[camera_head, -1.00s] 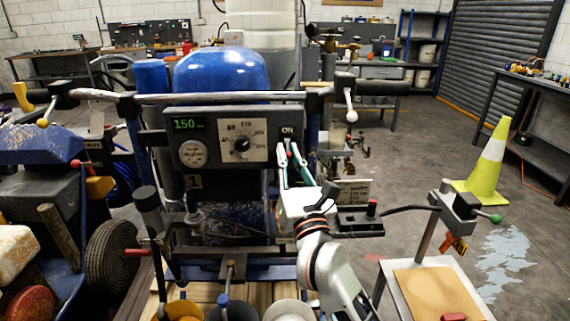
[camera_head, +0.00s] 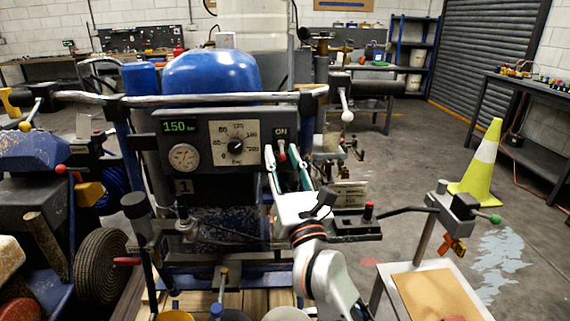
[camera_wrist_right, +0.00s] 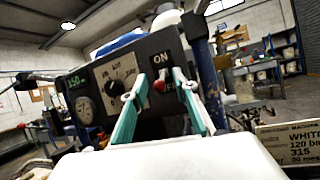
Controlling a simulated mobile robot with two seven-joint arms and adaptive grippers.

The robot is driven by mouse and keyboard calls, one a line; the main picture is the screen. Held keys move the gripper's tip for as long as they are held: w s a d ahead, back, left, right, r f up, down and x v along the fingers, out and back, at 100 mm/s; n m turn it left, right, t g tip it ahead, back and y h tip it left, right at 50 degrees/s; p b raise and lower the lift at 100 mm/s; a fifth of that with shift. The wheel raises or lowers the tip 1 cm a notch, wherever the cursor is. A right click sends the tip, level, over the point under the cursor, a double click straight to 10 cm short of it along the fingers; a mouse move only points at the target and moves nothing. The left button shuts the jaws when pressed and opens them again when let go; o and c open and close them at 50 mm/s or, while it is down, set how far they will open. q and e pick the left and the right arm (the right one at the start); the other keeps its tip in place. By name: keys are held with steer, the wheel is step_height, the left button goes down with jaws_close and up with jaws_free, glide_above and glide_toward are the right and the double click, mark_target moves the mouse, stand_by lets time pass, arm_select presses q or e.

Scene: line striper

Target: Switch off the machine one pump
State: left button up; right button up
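Machine one has a dark control panel (camera_head: 203,152) with a "1" plate (camera_head: 184,186), a green display reading 150 bar, a round gauge and a pressure dial (camera_head: 236,146). At the panel's right end is the pump switch (camera_head: 282,152), a small red-tipped lever under the word ON. It also shows in the wrist view (camera_wrist_right: 161,86). My right gripper (camera_head: 286,163) is open and empty, with its green-sided fingers pointing at the panel. In the wrist view the switch appears between the two fingertips (camera_wrist_right: 162,88). I cannot tell whether they touch it. My left gripper is not in view.
A chrome handlebar (camera_head: 215,98) crosses above the panel, with a white-knobbed lever (camera_head: 347,114) at right. A yellow cone (camera_head: 482,165) stands on the open floor at right.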

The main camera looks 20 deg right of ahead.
steer(key=v, duration=1.2)
steer(key=s+a+f+n+g+y+p, duration=0.3)
steer(key=f+n, duration=0.4)
steer(key=n, duration=0.6)
steer(key=s+a+f+n+g+y+p, duration=0.2)
steer(key=s+f+n+y+p, duration=0.15)
steer(key=f+n, duration=0.7)
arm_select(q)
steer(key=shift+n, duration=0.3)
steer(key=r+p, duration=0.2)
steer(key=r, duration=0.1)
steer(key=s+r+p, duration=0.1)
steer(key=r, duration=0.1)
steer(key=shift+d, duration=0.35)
arm_select(e)
steer(key=s+d+f+n+g+h, duration=0.1)
steer(key=s+d+f+n+g, duration=0.2)
steer(key=s+f+n, duration=0.5)
steer(key=s+d+f+n+g+h, duration=0.1)
steer(key=s+f+n+g, duration=0.3)
steer(key=s+f+n, duration=0.4)
step_height(320, 180, down, 3)
steer(key=d+n, duration=0.1)
steer(key=n, duration=0.1)
steer(key=shift+s+d+n+h, duration=0.25)
steer(key=shift+d+n+h, duration=0.1)
steer(key=shift+d, duration=0.05)
